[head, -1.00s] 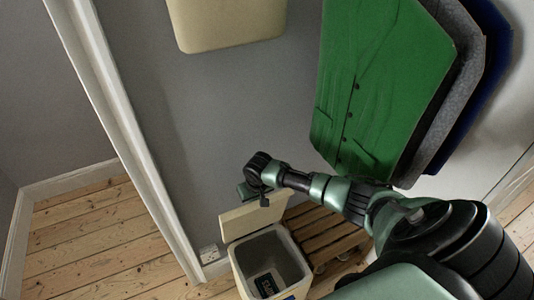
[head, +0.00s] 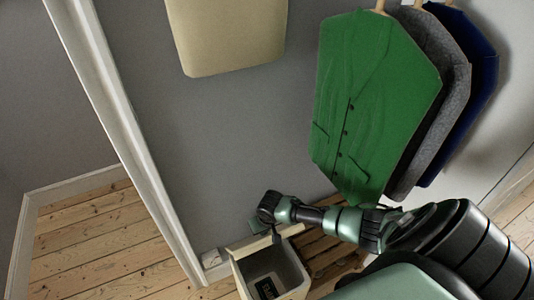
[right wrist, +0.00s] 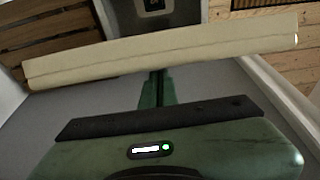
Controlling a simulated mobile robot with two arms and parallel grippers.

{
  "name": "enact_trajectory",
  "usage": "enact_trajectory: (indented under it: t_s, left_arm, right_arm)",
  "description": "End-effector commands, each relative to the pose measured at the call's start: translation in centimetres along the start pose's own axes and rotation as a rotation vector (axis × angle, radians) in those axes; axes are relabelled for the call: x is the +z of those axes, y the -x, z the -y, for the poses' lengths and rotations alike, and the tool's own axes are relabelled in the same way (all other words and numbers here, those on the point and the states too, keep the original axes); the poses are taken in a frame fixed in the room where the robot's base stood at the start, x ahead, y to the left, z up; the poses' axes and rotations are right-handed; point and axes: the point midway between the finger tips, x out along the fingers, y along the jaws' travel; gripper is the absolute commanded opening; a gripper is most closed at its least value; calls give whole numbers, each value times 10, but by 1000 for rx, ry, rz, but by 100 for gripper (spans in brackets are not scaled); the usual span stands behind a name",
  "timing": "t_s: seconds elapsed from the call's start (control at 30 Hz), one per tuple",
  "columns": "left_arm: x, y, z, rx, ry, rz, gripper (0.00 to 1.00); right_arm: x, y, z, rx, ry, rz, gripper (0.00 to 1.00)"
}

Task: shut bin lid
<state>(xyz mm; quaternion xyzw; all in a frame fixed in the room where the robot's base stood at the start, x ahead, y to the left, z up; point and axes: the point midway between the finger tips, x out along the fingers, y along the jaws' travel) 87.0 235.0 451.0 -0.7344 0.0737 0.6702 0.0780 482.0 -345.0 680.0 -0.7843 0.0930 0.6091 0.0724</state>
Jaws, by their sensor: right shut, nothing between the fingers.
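The cream bin (head: 243,283) stands on the floor by the grey wall, with its dark inside showing. Its lid (head: 238,246) is raised at the back edge and shows as a narrow strip. In the right wrist view the lid (right wrist: 100,62) crosses the picture edge-on, with the bin's opening (right wrist: 150,14) beyond it. My right gripper (head: 258,227) is shut and empty on the wall side of the lid. In the wrist view its fingers (right wrist: 155,88) reach to the lid's edge; contact is hard to tell. My left gripper is out of view.
A slatted wooden rack (head: 325,250) stands right of the bin. A green coat (head: 370,105) and other coats hang above it. A cream panel (head: 228,35) is on the wall above. A white door frame (head: 125,150) stands at left, beside bare floorboards (head: 90,240).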

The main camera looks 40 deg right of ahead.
Motion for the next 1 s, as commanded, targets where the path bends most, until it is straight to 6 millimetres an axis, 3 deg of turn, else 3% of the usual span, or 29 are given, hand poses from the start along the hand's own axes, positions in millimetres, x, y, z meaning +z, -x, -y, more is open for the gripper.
enact_trajectory:
  t_s: [0.4,0.63,1.0]
  left_arm:
    - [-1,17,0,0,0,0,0]
    - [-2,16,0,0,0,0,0]
    - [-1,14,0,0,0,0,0]
  right_arm:
    - [41,-6,0,0,0,4,0]
    - [48,-10,0,0,1,3,0]
    - [80,-27,0,0,0,4,0]
